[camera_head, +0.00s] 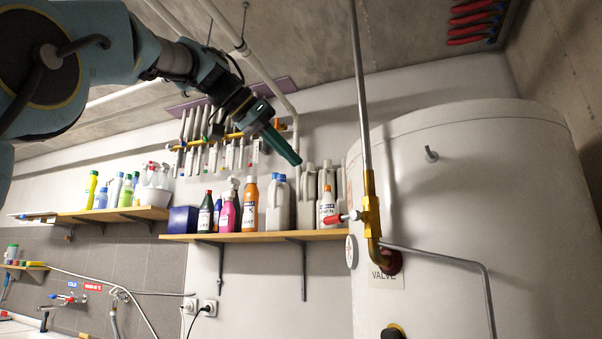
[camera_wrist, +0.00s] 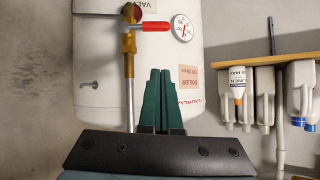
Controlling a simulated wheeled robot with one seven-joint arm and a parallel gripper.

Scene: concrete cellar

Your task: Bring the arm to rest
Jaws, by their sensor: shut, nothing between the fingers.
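My gripper (camera_head: 282,146) hangs at the end of my raised arm in the upper left to middle of the head view. Its green fingers point down and to the right, towards the tank side. In the wrist view the fingers (camera_wrist: 158,75) lie together, shut, with nothing between them. The gripper appears in front of the shelf with bottles and left of the brass valve in the head view. No contact with anything shows.
A large white boiler (camera_head: 480,200) fills the right, with a brass valve (camera_head: 371,205), red handle and vertical pipe (camera_head: 359,90). A wooden shelf (camera_head: 255,237) holds several bottles. Another shelf (camera_head: 110,214) is further left. Pipes run along the ceiling.

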